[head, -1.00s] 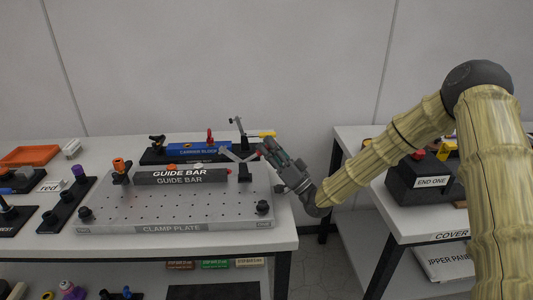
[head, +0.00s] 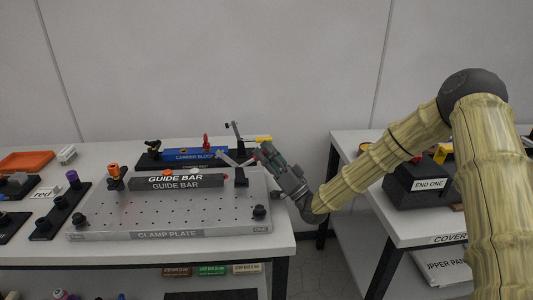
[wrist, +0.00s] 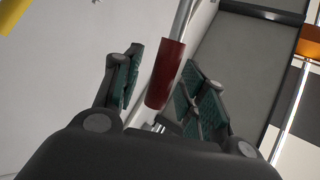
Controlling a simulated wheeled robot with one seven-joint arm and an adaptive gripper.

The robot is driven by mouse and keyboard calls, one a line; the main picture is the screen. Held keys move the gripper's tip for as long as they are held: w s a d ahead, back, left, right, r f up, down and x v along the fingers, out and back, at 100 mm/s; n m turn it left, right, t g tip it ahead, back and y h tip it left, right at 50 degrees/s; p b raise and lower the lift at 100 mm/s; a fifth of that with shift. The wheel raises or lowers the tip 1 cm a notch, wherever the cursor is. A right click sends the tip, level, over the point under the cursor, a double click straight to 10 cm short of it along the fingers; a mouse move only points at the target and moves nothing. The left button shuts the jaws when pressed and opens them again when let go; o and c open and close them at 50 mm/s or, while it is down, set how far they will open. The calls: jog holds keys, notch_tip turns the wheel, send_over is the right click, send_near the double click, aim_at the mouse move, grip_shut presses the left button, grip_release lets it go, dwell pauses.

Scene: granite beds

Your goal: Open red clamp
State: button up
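The red clamp (head: 241,177) stands at the right end of the guide bar (head: 180,183) on the clamp plate (head: 160,235). Its pale lever arms (head: 228,159) spread above its dark base. My gripper (head: 262,155) is at the clamp's right, over the plate's back right corner. In the wrist view the clamp's red handle (wrist: 166,75), on a metal rod, lies between the two teal-padded fingers of my gripper (wrist: 163,90). The fingers are apart, with a gap on the left of the handle; the right finger is close to it, contact unclear. In the head view my gripper hides the handle.
A blue carrier block (head: 190,155) with upright clamps stands behind the guide bar. An orange knob (head: 114,170) is at the bar's left end. Another table with the black END ONE box (head: 410,190) is to the right, across a gap.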

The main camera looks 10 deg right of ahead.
jog(key=shift+s+d+f, duration=0.15)
jog(key=shift+s+f, duration=0.05)
jog(key=shift+f, duration=0.05)
jog(key=s+d, duration=0.8)
jog(key=s, duration=0.1)
jog(key=shift+s+f, duration=0.15)
jog(key=shift+s, duration=0.1)
